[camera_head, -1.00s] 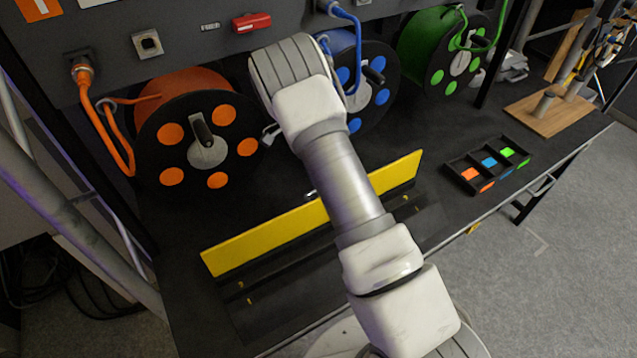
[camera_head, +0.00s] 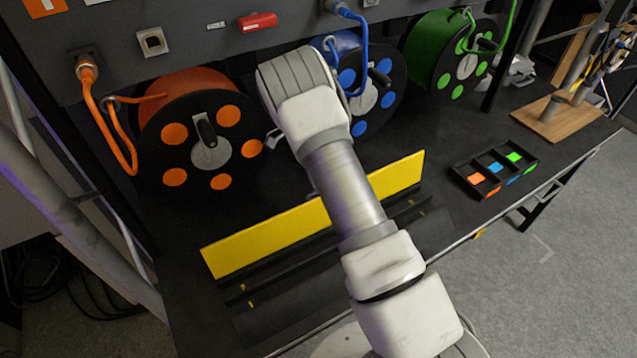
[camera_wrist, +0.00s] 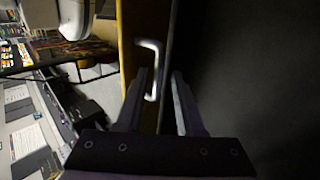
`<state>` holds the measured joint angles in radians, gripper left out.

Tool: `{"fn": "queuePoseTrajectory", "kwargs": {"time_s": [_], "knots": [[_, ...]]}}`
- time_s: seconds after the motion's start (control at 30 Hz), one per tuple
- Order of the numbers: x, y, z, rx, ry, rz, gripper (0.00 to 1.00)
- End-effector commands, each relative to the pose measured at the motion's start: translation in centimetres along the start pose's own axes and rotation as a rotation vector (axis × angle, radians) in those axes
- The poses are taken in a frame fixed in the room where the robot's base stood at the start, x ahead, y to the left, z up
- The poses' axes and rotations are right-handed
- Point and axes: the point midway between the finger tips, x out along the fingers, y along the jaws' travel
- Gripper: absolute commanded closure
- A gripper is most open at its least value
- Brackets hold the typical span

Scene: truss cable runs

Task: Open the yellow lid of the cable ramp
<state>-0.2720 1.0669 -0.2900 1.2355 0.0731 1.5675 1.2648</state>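The yellow lid (camera_head: 290,233) of the cable ramp stands raised on edge along the back of the ramp's dark channel (camera_head: 290,271) in the head view. My arm crosses in front of its middle. In the wrist view the lid (camera_wrist: 132,45) is a narrow yellow strip seen nearly edge-on, with a pale U-shaped handle (camera_wrist: 156,62) on it. My gripper (camera_wrist: 160,75) has its fingers apart, with a dark gap between them. The left finger overlaps the lower end of the handle; I cannot tell whether they touch. My gripper is hidden in the head view.
Orange (camera_head: 198,150), blue (camera_head: 362,92) and green (camera_head: 450,55) cable reels stand behind the ramp. A black tray (camera_head: 495,168) with coloured pieces lies to the right, near the table's front edge. A wooden board (camera_head: 553,118) lies further right.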

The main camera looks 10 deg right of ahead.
Motion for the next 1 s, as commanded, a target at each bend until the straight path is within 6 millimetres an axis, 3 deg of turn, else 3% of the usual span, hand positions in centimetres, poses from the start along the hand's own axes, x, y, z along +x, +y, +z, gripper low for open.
{"fn": "queuePoseTrajectory", "kwargs": {"time_s": [0.47,0.63,1.0], "knots": [[-1.4,0.9,-0.1,0.001,0.003,-0.007,0.55],[-3.5,3.3,-0.4,0.003,0.001,-0.007,0.55],[-3.1,10.4,-5.6,0.003,0.0,-0.006,0.55]]}}
